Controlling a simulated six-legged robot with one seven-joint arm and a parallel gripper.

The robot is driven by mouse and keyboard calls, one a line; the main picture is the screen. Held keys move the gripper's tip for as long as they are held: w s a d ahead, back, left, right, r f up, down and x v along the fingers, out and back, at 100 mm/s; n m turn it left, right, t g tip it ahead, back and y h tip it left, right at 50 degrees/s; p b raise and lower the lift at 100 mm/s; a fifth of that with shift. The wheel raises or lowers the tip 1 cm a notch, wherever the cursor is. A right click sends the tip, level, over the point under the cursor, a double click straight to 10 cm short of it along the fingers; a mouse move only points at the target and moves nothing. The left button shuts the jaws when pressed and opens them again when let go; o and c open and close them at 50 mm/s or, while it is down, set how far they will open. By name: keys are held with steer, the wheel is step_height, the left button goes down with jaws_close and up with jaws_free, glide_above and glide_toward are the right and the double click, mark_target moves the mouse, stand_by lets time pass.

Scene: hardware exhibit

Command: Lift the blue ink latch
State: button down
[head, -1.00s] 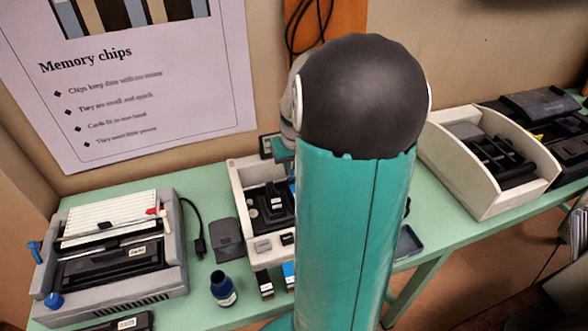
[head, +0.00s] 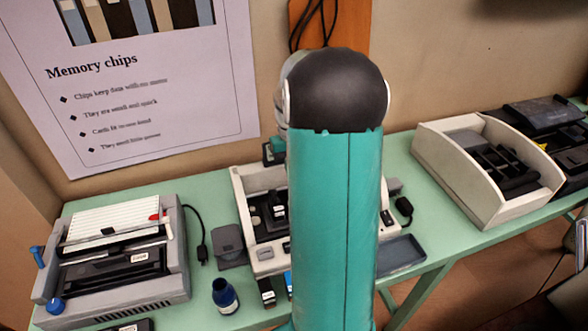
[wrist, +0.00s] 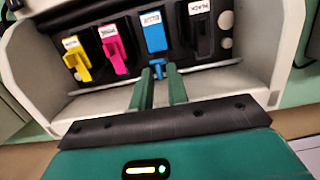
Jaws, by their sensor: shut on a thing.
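In the wrist view, an open printer with a pale casing (wrist: 95,103) holds a row of ink cartridges in a dark carriage: yellow (wrist: 77,66), pink (wrist: 117,50), blue (wrist: 151,32) and black (wrist: 201,30). A small blue latch (wrist: 158,66) sits below the blue cartridge's label. My gripper (wrist: 160,77) is shut on this blue latch, with one green finger on each side. How far the latch is raised cannot be told. In the head view the printer (head: 283,262) is partly hidden behind my arm, and my gripper is hidden there.
A grey machine (head: 120,300) stands at the left of the green table (head: 420,252). A dark blue bottle (head: 224,295) stands in front of the printer. A white open-topped unit (head: 492,213) stands at the right. A poster (head: 130,90) hangs behind.

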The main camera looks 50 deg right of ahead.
steer(key=c, duration=1.6)
jaws_free()
steer(key=shift+r, duration=0.15)
step_height(320, 180, up, 14)
steer(key=w+d, duration=0.1)
steer(key=shift+w+f, duration=0.25)
steer(key=shift+w, duration=0.15)
